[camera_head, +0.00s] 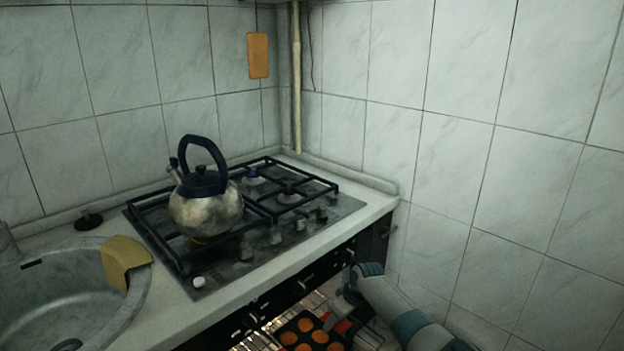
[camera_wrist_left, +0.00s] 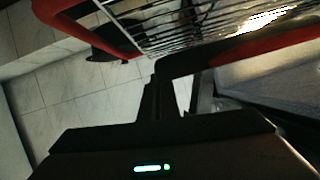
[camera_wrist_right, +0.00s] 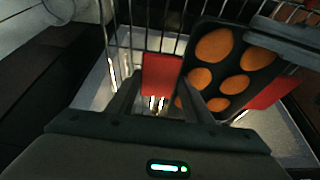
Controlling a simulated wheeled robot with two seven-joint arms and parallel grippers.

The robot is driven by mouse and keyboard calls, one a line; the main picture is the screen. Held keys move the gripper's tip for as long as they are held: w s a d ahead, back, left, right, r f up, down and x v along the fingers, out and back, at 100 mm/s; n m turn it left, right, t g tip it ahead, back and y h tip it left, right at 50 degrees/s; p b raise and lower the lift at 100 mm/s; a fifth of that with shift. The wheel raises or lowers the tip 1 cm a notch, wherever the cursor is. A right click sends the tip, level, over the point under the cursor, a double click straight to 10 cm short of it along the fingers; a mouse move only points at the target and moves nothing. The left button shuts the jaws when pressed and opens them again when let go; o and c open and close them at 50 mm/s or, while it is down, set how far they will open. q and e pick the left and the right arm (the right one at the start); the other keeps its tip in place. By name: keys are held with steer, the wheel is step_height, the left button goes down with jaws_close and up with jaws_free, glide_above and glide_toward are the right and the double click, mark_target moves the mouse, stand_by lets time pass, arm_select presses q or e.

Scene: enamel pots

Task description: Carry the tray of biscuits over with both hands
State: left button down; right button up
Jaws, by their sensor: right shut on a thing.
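The dark tray (camera_wrist_right: 228,68) holds several round orange-brown biscuits (camera_wrist_right: 214,45) and has red parts at its ends. It sits at or just above a wire rack; contact is unclear. In the head view, biscuits (camera_head: 306,324) show at the bottom edge below the counter. My right gripper (camera_wrist_right: 160,88) has its fingers on both sides of a red tab (camera_wrist_right: 161,72) beside the tray and is shut on it. My left gripper (camera_wrist_left: 160,95) shows only in its wrist view, dark and close to a red-edged bar (camera_wrist_left: 255,46); its grip is unclear.
A wire rack (camera_wrist_right: 135,38) lies under the tray, below the hob (camera_head: 300,228). A kettle (camera_head: 205,210) stands on the hob. A sink (camera_head: 60,300) with a yellow-brown cloth-like piece (camera_head: 122,258) is at left. Tiled wall (camera_head: 480,190) borders the right side.

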arm_select(q)
steer(key=shift+s+r, duration=0.15)
steer(key=shift+r, duration=0.05)
arm_select(e)
steer(key=shift+s+r, duration=0.15)
